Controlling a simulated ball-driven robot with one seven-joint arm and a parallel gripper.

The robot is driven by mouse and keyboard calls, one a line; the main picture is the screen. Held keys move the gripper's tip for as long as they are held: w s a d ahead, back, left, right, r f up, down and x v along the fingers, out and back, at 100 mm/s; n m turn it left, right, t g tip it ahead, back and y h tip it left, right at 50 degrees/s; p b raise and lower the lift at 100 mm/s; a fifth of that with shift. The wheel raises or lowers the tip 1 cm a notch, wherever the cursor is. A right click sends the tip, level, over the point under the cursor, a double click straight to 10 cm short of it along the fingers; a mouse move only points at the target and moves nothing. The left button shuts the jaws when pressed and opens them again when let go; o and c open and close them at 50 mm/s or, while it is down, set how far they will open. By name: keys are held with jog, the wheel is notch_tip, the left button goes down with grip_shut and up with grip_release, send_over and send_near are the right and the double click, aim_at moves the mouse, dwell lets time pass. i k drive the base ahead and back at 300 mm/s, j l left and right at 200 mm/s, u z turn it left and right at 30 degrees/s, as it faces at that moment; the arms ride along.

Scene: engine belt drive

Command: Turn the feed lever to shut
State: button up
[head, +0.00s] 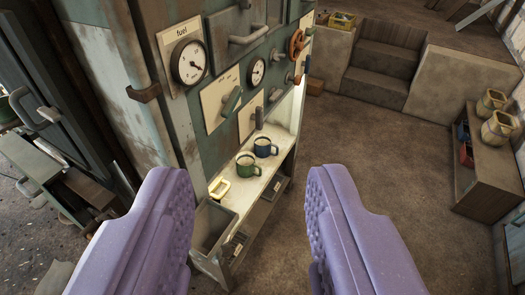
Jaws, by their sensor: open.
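My gripper (249,190) is open and empty, its two purple fingers spread wide at the bottom of the view. Beyond it stands a green control panel. A green lever (231,100) sits tilted on a pale plate below the gauge marked "fuel" (188,62). A second, dark lever (258,118) stands upright on another pale plate, lower and to the right. The small plate lettering is too small to read, so I cannot tell which one is the feed lever. Both levers are ahead of the fingers and apart from them.
A lit shelf (236,201) below the panel holds a green mug (247,166), a blue mug (264,148) and a yellow object (219,188). A red handwheel (297,43) is farther along. Concrete steps (380,68) stand behind.

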aim_at(310, 32)
jog(key=i+l, duration=0.4)
jog(key=i, duration=0.25)
jog(key=i+l+u, duration=0.1)
jog(key=i+l, duration=0.35)
jog(key=i, duration=0.2)
jog(key=i+l, duration=0.45)
jog(key=i, duration=0.2)
jog(key=i+l+u, duration=0.1)
jog(key=i+l, duration=0.35)
jog(key=i, duration=0.2)
